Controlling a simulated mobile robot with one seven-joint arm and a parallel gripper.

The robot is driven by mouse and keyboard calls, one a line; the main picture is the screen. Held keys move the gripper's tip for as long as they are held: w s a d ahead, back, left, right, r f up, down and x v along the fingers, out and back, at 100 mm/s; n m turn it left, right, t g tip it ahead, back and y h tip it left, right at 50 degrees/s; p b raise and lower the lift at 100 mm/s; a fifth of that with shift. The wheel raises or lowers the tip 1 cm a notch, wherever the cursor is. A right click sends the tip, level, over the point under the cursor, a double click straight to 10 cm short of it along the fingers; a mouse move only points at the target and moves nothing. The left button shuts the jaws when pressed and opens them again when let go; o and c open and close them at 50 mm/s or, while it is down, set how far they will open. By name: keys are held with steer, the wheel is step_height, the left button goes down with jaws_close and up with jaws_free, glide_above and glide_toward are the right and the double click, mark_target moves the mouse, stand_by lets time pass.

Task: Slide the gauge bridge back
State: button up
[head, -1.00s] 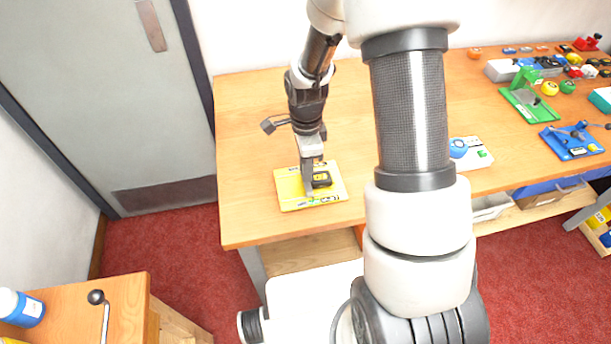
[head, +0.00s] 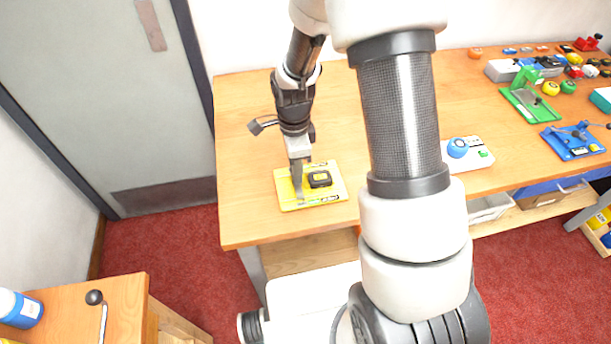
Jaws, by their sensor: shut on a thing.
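A yellow board (head: 333,194) with printed marks lies flat near the front left of the wooden bench. A black block with a yellow top (head: 320,179) sits on its middle. My gripper (head: 298,196) points down over the left half of the board, just left of the block. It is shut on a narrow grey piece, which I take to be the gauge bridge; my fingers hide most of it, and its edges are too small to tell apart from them.
A white board with a blue round part (head: 457,148) lies right of my arm. A green fixture (head: 530,100) and a blue fixture (head: 572,142) stand further right, with several small parts behind. The bench top behind the yellow board is clear.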

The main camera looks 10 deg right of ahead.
steer(key=o, duration=0.4)
steer(key=shift+o, duration=0.2)
step_height(320, 180, up, 10)
steer(key=p, duration=0.6)
stand_by(0.5)
